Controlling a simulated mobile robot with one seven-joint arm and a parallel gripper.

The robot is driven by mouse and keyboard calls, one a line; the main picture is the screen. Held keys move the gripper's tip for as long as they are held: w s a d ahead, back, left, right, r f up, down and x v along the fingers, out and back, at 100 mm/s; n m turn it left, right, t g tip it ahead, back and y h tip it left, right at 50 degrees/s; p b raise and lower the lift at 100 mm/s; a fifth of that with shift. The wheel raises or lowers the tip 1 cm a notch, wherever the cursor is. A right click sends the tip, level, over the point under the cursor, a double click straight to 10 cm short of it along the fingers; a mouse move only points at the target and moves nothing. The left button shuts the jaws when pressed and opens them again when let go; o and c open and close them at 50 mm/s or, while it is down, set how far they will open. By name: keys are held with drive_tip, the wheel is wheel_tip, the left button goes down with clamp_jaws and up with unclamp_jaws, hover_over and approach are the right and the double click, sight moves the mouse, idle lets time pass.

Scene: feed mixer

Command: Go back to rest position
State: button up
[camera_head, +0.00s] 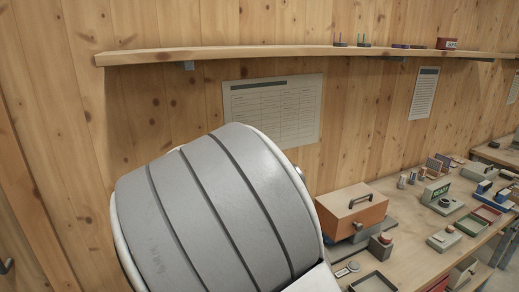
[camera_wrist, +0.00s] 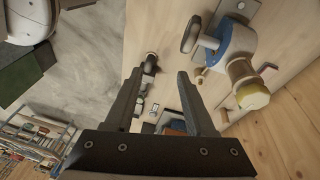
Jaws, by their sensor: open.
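My gripper (camera_wrist: 160,86) shows in the wrist view with its two dark fingers apart and nothing between them. Beyond the fingertips is a wooden bench top (camera_wrist: 150,35) with several small items on it. How high the gripper is above the bench is hard to tell. The gripper is not visible in the head view. There a large grey banded rounded part, which looks like my own arm, fills the lower middle and hides what is behind it.
A blue and white fitting with a brass-coloured end (camera_wrist: 250,88) is close by on the right. A wall shelf (camera_head: 240,52) runs above.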

drive_tip(key=s+d+r+n+t+y, duration=0.1)
drive_tip(key=s+d+r+n+t, duration=0.1)
drive_tip(key=s+d+r+n, duration=0.3)
drive_tip(key=s+d+r+n+t+y, duration=0.2)
drive_tip(key=s+d+r+n, duration=0.3)
drive_tip(key=s+d+r, duration=0.3)
drive_tip(key=shift+s+d+r+n+t, duration=0.5)
drive_tip(key=shift+s+d, duration=1.3)
drive_tip(key=shift+d, duration=1.8)
drive_tip(key=shift+f, duration=0.2)
